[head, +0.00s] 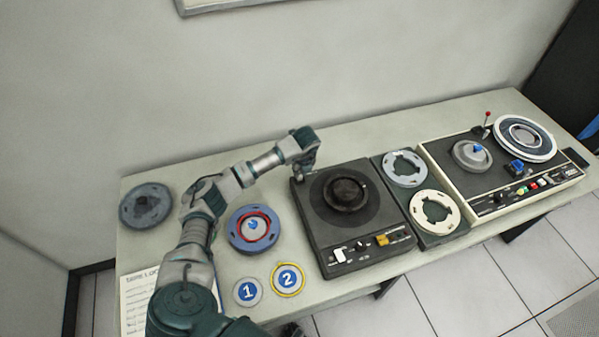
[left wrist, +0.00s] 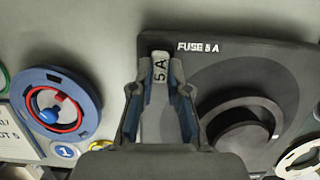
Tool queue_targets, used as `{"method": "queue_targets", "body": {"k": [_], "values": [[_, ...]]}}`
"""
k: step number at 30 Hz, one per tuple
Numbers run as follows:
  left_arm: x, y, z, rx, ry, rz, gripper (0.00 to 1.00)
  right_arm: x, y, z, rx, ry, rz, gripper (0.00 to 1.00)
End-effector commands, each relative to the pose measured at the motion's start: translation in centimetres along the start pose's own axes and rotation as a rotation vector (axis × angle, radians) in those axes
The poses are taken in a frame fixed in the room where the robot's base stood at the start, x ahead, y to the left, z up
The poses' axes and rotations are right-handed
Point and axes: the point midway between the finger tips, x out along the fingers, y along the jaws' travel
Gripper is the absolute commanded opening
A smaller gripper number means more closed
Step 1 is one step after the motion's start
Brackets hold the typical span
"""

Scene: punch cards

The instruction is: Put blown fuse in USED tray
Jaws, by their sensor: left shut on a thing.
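My left gripper (head: 301,174) is at the back left corner of the black deck (head: 315,232) with a round platter. In the left wrist view the gripper (left wrist: 160,88) is shut on a small pale fuse (left wrist: 159,68) marked "5 A". The fuse is beside the "FUSE 5 A" label (left wrist: 198,46) on the deck. I cannot tell whether it is still seated in its holder or is clear of it. In the head view the fuse is too small to make out. No tray marked USED can be read in either view. My right gripper is not in view.
A blue reel with a red ring (head: 253,230) lies left of the deck, discs "1" (head: 247,292) and "2" (head: 288,279) in front. A dark grey reel (head: 146,205) is at the far left. Pale reels (head: 405,168) and a tape machine (head: 498,160) stand to the right.

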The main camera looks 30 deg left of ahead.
Motion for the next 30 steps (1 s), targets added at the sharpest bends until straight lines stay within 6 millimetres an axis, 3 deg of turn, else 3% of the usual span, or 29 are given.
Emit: {"method": "queue_targets", "body": {"k": [8, 30], "values": [[-1.9, 0.0, 0.6, -0.001, -0.003, -0.004, 0.00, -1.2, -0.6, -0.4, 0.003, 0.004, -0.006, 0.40], [-5.6, 0.0, 1.4, 0.000, -0.001, -0.003, 0.00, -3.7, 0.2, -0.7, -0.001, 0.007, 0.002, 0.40]]}}
